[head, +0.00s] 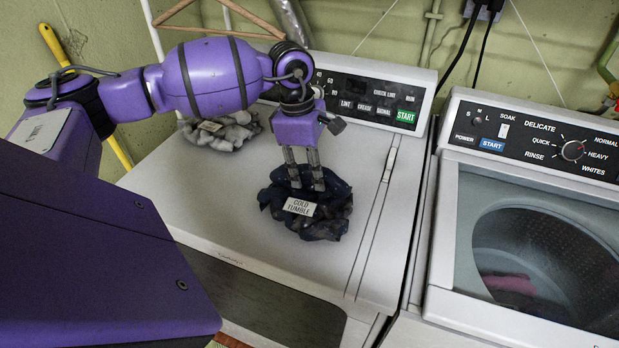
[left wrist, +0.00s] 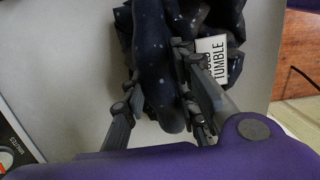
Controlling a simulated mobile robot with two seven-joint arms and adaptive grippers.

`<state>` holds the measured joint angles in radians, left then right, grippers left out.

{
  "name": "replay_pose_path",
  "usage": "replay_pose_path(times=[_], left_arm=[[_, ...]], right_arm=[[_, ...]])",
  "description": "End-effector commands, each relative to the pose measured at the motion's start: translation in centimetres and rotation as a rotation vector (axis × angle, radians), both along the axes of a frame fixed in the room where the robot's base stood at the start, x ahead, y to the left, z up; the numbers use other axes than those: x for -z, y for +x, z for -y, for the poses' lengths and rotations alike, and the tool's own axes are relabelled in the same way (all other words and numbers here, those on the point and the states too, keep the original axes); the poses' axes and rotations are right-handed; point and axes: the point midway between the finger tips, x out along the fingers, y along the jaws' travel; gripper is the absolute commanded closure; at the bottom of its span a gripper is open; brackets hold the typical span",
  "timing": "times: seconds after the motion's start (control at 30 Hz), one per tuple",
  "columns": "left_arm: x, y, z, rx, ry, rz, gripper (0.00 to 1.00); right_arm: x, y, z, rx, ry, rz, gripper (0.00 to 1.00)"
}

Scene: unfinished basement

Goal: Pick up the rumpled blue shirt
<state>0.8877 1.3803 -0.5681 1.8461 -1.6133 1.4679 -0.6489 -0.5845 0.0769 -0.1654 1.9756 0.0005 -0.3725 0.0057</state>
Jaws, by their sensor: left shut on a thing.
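The rumpled dark blue shirt (head: 322,220) lies bunched on the white dryer top, with a white tag reading "COLD TUMBLE" (head: 299,207) on its front. My left gripper (head: 306,186) points down into the shirt from above, its fingers shut on a fold of it. In the left wrist view, the dark speckled cloth (left wrist: 152,60) runs between the fingers of the gripper (left wrist: 160,105), and the tag (left wrist: 212,62) sits beside the right finger. The shirt still appears to rest on the dryer. My right gripper is not in view.
A grey-white rumpled garment (head: 222,132) with its own tag lies behind, left on the dryer top (head: 240,225). The dryer's control panel (head: 375,100) rises at the back. A washer (head: 450,215) with a glass lid and a pink item inside stands right. The dryer's front right is clear.

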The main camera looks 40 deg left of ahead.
Motion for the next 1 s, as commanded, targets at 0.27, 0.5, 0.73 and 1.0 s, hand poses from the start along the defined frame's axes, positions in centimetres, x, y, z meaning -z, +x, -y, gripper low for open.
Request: replay_pose_path(times=[0.27,0.5,0.73,1.0], left_arm=[[-4.3,-0.8,0.2,0.002,0.003,0.004,1.00],[-9.7,-5.5,1.7,0.002,0.007,0.003,1.00],[-12.0,-10.5,3.5,0.000,0.006,0.003,1.00],[-13.2,-13.0,4.5,-0.001,0.001,0.004,1.00]], right_arm=[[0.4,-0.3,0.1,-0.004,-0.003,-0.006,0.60],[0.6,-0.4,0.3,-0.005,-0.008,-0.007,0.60],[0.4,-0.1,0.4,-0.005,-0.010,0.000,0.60],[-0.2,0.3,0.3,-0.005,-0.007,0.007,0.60]])
